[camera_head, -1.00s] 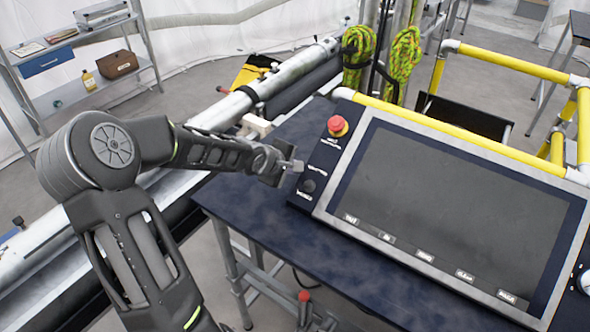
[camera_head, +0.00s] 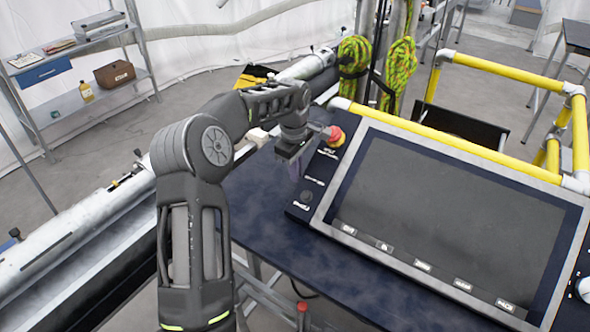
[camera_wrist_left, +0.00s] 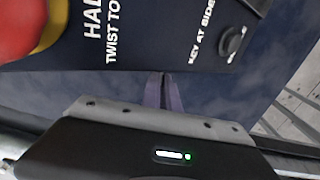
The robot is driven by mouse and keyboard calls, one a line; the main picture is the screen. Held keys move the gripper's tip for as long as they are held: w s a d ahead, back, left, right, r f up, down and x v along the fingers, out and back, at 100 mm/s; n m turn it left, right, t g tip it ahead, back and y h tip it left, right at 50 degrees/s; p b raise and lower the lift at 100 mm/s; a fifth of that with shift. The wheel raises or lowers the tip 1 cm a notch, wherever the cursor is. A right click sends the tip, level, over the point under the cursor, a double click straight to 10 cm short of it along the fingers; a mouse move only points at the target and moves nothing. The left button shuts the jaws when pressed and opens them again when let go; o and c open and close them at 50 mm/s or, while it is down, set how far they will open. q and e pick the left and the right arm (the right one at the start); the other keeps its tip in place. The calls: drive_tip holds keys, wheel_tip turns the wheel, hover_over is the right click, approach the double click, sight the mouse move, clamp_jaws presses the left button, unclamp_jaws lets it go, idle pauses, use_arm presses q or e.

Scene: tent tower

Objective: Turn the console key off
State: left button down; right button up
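The console (camera_head: 330,190) is a dark tilted panel with a large screen. A black round knob (camera_head: 306,197) sits low on its left strip. It also shows in the left wrist view (camera_wrist_left: 231,42), beside lettering that reads "KEY AT SIDE". I cannot make out the key itself. My left gripper (camera_head: 296,168) hangs just left of the console's left edge, above the knob in the picture and below the red button. In the left wrist view its two slim fingers (camera_wrist_left: 163,88) are together, with nothing visible between them. My right gripper is not in view.
A red mushroom button (camera_head: 335,135) with a yellow collar stands close to my left wrist. Yellow rails (camera_head: 430,131) run behind the console. The dark blue table (camera_head: 262,205) is clear to the left of it. Green ropes (camera_head: 398,70) hang behind.

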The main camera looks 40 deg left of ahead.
use_arm(q)
drive_tip(key=shift+w+g, duration=0.1)
drive_tip(key=shift+g, duration=0.4)
drive_tip(key=c, duration=1.6)
unclamp_jaws()
drive_tip(key=shift+r, duration=0.1)
